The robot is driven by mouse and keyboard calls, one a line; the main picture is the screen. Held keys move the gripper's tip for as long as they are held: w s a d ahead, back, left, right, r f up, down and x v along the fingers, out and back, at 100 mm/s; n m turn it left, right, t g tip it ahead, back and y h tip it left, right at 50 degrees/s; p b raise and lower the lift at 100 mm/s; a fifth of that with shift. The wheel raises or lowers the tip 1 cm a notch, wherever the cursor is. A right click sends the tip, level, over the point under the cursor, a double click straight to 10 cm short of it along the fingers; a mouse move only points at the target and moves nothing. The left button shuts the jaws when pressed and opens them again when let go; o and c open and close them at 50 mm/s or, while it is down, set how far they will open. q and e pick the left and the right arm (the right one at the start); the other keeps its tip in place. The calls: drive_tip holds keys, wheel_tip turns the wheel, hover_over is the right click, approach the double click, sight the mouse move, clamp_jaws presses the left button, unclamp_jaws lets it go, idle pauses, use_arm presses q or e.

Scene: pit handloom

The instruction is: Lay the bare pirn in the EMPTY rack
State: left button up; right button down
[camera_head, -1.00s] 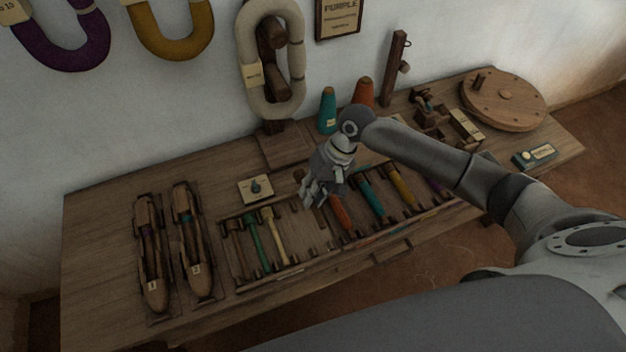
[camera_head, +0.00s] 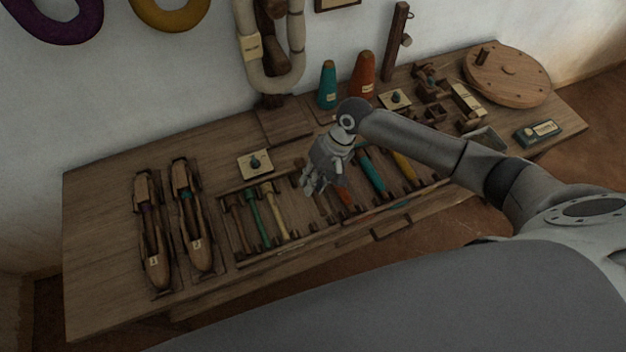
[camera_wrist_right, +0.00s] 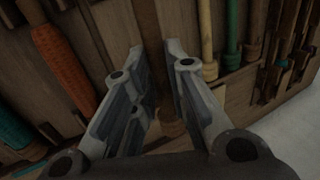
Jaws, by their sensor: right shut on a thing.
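My right gripper (camera_head: 312,186) is over the middle of the bench racks, pointing down. In the right wrist view its fingers (camera_wrist_right: 170,85) close around a plain brown wooden piece (camera_wrist_right: 172,122), apparently the bare pirn, mostly hidden by the fingers. Below is a stretch of rack (camera_head: 305,222) with no coloured pirn visible; the gripper partly covers it, so I cannot tell whether the held piece touches it. To its left lie brown (camera_head: 238,222), green (camera_head: 257,222) and cream (camera_head: 274,212) pirns. To its right lie orange (camera_head: 344,197), teal (camera_head: 371,171) and yellow (camera_head: 404,167) pirns. My left gripper is out of view.
Two wooden shuttles (camera_head: 155,245) (camera_head: 193,225) lie at the left. A small card with a knob (camera_head: 255,163) sits behind the racks. Teal (camera_head: 327,86) and orange (camera_head: 363,76) cones stand at the back. A round wooden disc (camera_head: 507,75) is at the far right.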

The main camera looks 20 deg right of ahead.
wheel_tip(320, 180, down, 2)
drive_tip(key=shift+f+b, duration=0.1)
drive_tip(key=shift+b, duration=0.7)
drive_tip(key=shift+f+b, duration=0.35)
drive_tip(key=shift+f, duration=1.3)
drive_tip(key=c, duration=1.3)
unclamp_jaws()
drive_tip(key=shift+c, duration=0.2)
drive_tip(key=o, duration=0.3)
